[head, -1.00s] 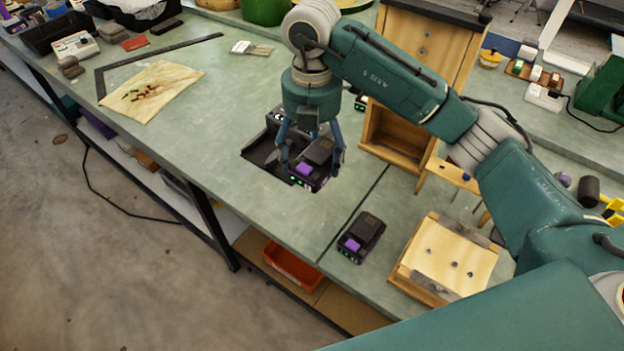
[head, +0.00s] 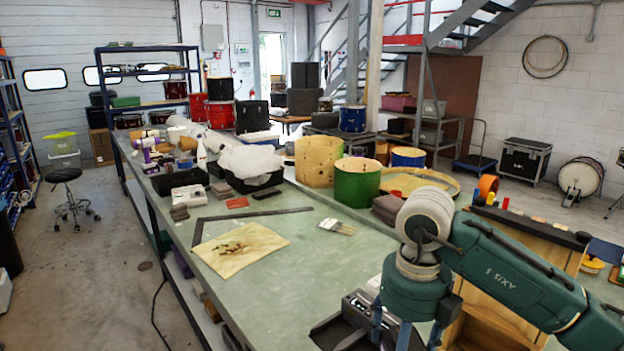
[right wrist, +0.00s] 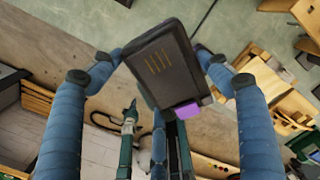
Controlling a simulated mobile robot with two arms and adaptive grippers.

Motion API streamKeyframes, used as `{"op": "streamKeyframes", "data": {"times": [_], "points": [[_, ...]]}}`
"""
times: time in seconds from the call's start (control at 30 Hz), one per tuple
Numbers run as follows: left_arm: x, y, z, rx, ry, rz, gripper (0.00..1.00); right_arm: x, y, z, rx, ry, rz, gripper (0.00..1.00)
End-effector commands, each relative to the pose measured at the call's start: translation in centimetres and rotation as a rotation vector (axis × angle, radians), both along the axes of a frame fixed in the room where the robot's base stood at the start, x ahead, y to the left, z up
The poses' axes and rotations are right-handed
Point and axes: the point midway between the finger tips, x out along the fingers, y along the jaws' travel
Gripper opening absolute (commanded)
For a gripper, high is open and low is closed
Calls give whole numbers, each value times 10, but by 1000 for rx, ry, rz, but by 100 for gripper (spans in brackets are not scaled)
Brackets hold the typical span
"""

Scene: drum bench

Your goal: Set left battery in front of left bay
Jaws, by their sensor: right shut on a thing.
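My right gripper (head: 406,341) hangs over the bench at the bottom edge of the head view, its fingertips cut off by the frame. In the right wrist view it is shut on a dark battery (right wrist: 158,66) with a purple tab, held between the two blue fingers. The battery does not show clearly in the head view. The black charger with the bays (head: 352,318) is partly in view on the bench, just left of the gripper; its front is cut off and its bays cannot be told apart. My left gripper is out of view.
A stained tan cloth (head: 238,247), a black square (head: 250,220) and a brush (head: 337,227) lie on the bench (head: 300,275). A green drum shell (head: 357,183) stands farther back. A wooden cabinet (head: 520,262) stands behind my right arm. Bench surface between cloth and charger is clear.

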Motion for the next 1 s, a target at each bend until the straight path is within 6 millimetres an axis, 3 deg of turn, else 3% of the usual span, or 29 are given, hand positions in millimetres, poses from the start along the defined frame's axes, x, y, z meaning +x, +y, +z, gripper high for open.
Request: {"op": "streamKeyframes", "data": {"times": [1.0], "points": [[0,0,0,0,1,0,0,-68,-29,8,-44,-5,2365,34]]}}
